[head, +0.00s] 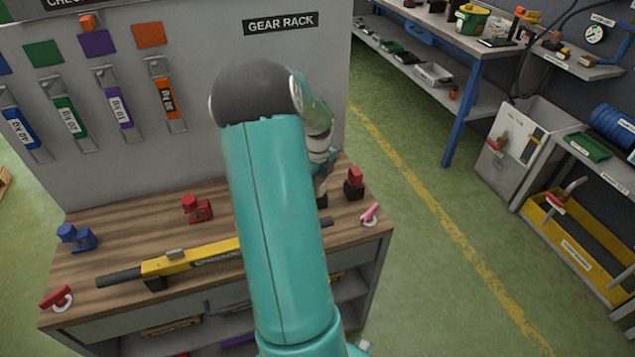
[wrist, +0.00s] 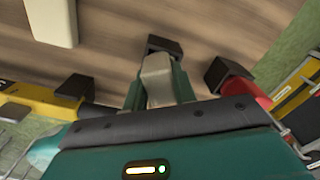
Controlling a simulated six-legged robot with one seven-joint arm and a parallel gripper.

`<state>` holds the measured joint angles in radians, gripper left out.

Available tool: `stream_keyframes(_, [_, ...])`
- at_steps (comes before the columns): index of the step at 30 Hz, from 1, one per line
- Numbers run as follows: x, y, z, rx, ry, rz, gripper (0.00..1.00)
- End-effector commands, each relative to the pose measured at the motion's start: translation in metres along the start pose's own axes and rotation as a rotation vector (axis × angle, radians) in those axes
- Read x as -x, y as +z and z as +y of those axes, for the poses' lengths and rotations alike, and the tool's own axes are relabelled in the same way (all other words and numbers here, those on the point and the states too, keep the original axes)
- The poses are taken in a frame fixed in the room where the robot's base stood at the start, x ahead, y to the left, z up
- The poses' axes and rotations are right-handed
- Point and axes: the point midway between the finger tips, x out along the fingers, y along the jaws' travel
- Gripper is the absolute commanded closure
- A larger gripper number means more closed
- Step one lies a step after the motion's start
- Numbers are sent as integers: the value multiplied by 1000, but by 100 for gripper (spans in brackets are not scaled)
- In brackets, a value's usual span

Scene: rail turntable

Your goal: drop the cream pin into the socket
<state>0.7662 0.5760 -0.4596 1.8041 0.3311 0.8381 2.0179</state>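In the wrist view a pale cream pin (wrist: 157,80) sits between the teal fingers of my gripper (wrist: 156,92), which look closed on its sides. Its far end overlaps a dark block (wrist: 163,44) on the wooden bench, probably the socket. I cannot tell whether the pin touches it or is above it. In the head view my gripper (head: 320,170) points down over the bench's right part, mostly behind my teal arm. The dark block (head: 322,201) shows just below it.
A red piece with a dark block (head: 353,184) stands close to the right, with a pink handle (head: 371,213) nearby. A yellow bar tool (head: 192,259) lies left. A grey gear rack panel (head: 190,28) rises behind. A large cream shape (wrist: 52,20) is cut off in the wrist view.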

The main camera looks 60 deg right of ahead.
Motion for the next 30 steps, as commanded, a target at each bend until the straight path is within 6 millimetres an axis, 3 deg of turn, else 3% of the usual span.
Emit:
stream_keyframes(2, [0, 0, 0, 0, 0, 0, 96])
stream_keyframes(3, [0, 0, 0, 0, 0, 0, 75])
stream_keyframes(7, [0, 0, 0, 0, 0, 0, 100])
stream_keyframes(30, [12, 0, 0, 1, -1, -1, 100])
